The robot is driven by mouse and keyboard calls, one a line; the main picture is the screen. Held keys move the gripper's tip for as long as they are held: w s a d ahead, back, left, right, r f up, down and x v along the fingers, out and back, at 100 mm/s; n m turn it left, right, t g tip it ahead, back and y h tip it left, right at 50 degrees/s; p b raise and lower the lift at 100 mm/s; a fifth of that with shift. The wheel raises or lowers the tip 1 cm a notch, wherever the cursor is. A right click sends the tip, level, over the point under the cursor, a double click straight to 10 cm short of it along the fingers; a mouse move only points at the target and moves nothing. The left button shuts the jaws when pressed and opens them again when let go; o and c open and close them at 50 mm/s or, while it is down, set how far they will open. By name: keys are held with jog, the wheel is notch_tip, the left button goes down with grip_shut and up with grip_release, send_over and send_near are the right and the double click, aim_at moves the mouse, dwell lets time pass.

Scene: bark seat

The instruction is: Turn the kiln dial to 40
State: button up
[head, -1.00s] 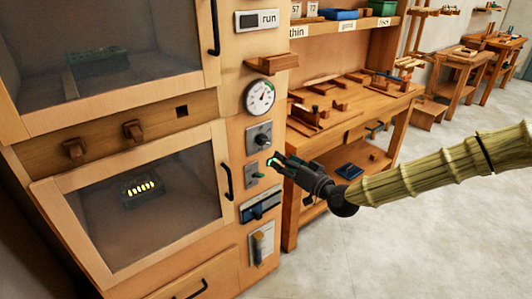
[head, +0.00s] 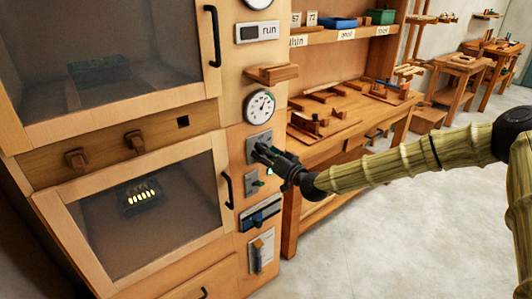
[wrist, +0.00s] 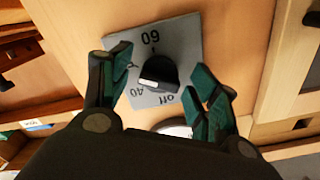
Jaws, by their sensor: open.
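The kiln dial is a dark round knob (wrist: 158,70) on a grey square plate (wrist: 185,42) fixed to the wooden kiln front. The wrist view shows the plate tilted and upside down, with 60, 40 and off legible. A pale patch on the knob is near the 40 side, but I cannot tell the exact setting. My gripper (wrist: 162,68) is open, its green-padded fingers on either side of the knob, with gaps visible. In the head view my gripper (head: 263,160) covers most of the dial; the plate's upper part (head: 258,138) shows.
A gauge (head: 260,106) and a small wooden ledge (head: 271,73) sit above the dial. A small switch plate (head: 252,184) and a blue slider (head: 260,212) lie below. A black door handle (head: 227,189) is to the left. A workbench (head: 350,145) stands to the right.

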jog(key=shift+w+a, duration=0.1)
jog(key=c, duration=1)
jog(key=shift+n+b, duration=0.3)
jog(key=shift+w+d+n+b, duration=0.1)
jog(key=shift+n+b, duration=1.6)
jog(key=shift+n, duration=1.05)
jog(key=shift+w+d+n+b, duration=0.1)
jog(key=shift+n+b, duration=1.6)
jog(key=shift+n, duration=1.05)
